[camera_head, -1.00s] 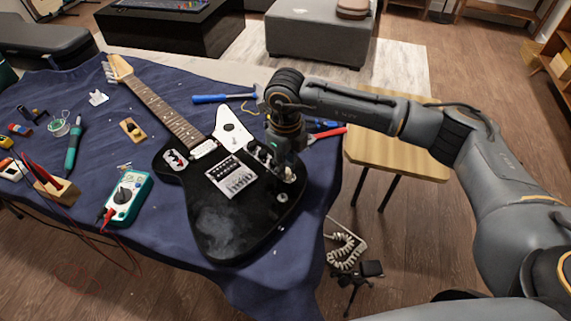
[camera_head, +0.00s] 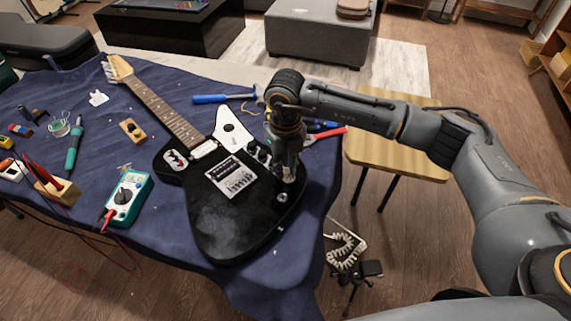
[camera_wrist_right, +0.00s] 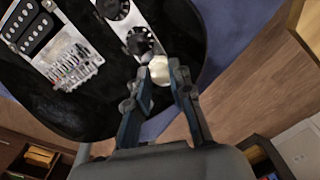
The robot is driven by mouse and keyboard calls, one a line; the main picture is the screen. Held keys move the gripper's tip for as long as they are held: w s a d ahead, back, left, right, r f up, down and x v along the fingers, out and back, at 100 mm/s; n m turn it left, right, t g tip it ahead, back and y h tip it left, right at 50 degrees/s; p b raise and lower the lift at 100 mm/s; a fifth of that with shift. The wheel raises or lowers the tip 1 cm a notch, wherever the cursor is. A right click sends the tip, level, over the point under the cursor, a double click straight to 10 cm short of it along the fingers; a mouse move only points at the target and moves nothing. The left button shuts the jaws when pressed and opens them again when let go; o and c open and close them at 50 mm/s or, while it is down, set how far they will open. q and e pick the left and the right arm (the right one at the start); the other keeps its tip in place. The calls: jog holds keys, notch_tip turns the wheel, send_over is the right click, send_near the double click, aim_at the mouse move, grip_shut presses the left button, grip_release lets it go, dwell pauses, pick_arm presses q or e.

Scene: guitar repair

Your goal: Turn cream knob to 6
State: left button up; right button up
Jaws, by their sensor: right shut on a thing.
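The black electric guitar (camera_head: 222,222) lies on the blue cloth, its body toward the front. My right gripper (camera_head: 286,186) points down at the lower right of the guitar body. In the right wrist view the gripper (camera_wrist_right: 167,72) is shut on the cream knob (camera_wrist_right: 160,73), with one finger on each side. Fingers hide part of the knob, and its number marks cannot be read. Two black knobs, including one beside it (camera_wrist_right: 140,41), sit in line with the cream knob on the control plate. My left gripper is not in view.
A green multimeter (camera_head: 127,197) and a soldering tool (camera_head: 74,147) lie left of the guitar. A blue-handled hammer (camera_head: 222,98) and a red-handled tool (camera_head: 328,134) lie behind it. The table's right edge is close to the gripper.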

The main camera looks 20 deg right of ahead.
jog(key=shift+m, duration=0.6)
jog(key=shift+m, duration=0.9)
jog(key=o, duration=0.4)
jog(key=shift+n+b, duration=0.75)
jog(key=shift+n, duration=0.55)
jog(key=shift+n, duration=0.3)
jog(key=shift+f+n+b, duration=0.1)
jog(key=shift+n+b, duration=0.7)
jog(key=shift+n, duration=0.2)
